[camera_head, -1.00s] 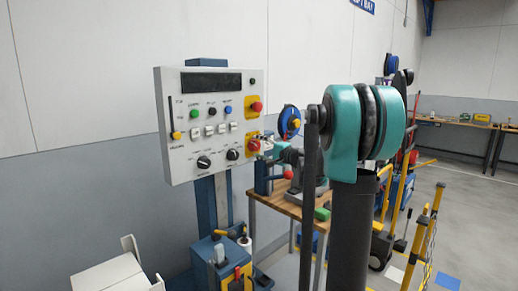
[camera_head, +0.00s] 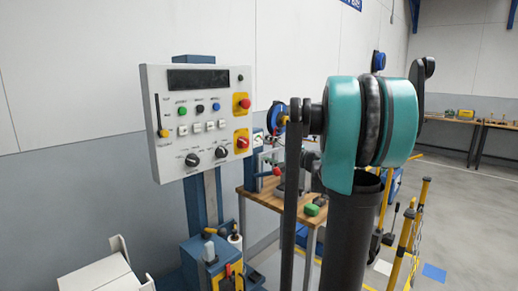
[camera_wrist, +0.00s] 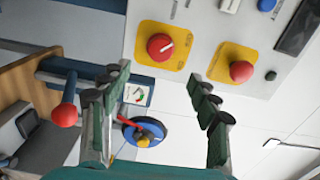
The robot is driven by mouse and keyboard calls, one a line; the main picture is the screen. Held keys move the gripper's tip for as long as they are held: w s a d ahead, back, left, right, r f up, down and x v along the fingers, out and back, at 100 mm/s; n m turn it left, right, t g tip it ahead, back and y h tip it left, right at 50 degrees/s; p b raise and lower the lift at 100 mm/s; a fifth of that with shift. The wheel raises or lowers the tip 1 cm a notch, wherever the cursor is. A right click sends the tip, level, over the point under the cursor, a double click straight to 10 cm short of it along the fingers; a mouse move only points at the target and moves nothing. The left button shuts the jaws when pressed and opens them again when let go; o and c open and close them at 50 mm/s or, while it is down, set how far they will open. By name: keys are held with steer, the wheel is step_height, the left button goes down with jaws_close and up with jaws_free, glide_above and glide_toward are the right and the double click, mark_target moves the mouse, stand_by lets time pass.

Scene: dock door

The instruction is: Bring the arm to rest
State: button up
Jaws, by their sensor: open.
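My gripper (camera_wrist: 160,98) shows in the wrist view with its two dark green fingers spread apart and nothing held between them. The grey-white control panel (camera_wrist: 198,30) is at the top of that view, with a red knob (camera_wrist: 160,46) and a red push button (camera_wrist: 241,71) on yellow plates. I cannot tell the exact gap from fingers to panel. In the head view the control panel (camera_head: 170,112) stands left of my teal and black arm, which fills the middle right. I cannot make out my gripper there.
Behind my arm is a wooden-topped bench (camera_head: 262,203) with a green item (camera_head: 312,210). A blue reel (camera_wrist: 146,131) shows beyond the fingers. Yellow posts (camera_head: 404,247) stand at the right. A blue unit (camera_head: 205,263) stands under the panel. Open floor (camera_head: 451,215) lies far right.

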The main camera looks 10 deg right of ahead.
steer(key=shift+s+d, duration=0.3)
steer(key=shift+s, duration=0.15)
steer(key=s+a+f+n+g+h, duration=0.25)
steer(key=s+a+f+g, duration=0.2)
steer(key=s+f, duration=0.45)
steer(key=s+a+f+n+g+h, duration=0.1)
steer(key=s+a+f+n+g, duration=0.25)
steer(key=s+a+f, duration=0.55)
steer(key=s+d+f+n+g+h, duration=0.1)
steer(key=s+d+f+n+h, duration=0.1)
steer(key=s+d+f, duration=0.3)
steer(key=s+d+f+n+g+h, duration=0.1)
steer(key=s+d+f+n+h, duration=0.1)
steer(key=s+d+f+h, duration=0.3)
steer(key=s+f, duration=0.4)
steer(key=f, duration=0.1)
steer(key=shift+s+d+f+n, duration=0.15)
steer(key=shift+d+f+n, duration=0.05)
steer(key=shift+f+n, duration=0.1)
